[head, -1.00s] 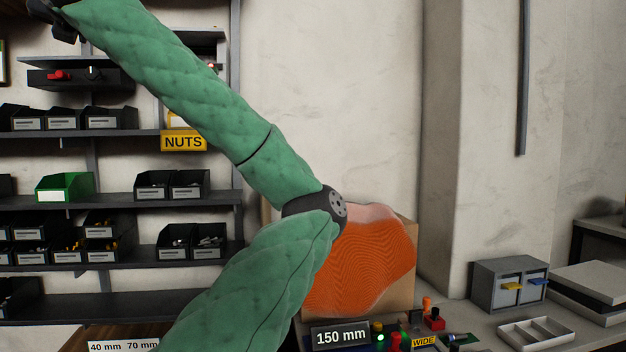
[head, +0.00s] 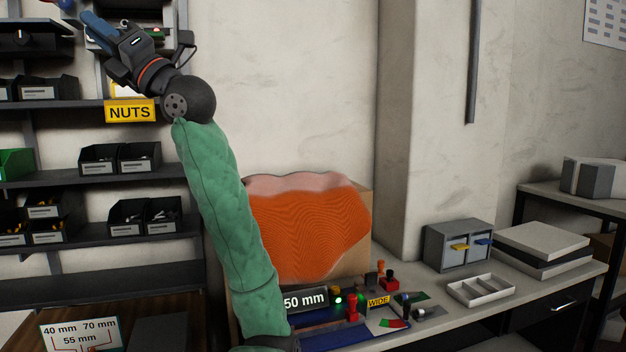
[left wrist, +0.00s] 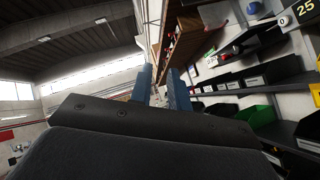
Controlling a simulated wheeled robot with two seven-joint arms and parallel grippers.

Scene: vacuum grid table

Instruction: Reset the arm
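My left arm, in a green quilted sleeve, rises from the bottom of the head view, in front of the shelving. My left gripper (head: 84,20) is at the upper left of that view, raised in front of the upper shelves and pointing up and left. Its two blue fingers also show in the left wrist view (left wrist: 160,88), apart with an empty gap between them. The gripper holds nothing that I can see. My right gripper is in neither view.
Shelves with dark bins (head: 120,158) and a yellow NUTS sign (head: 130,111) stand behind the arm. An orange rippled piece (head: 308,235) stands on the bench at right of the forearm. A grey drawer box (head: 457,245) and a divided tray (head: 481,289) lie farther right.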

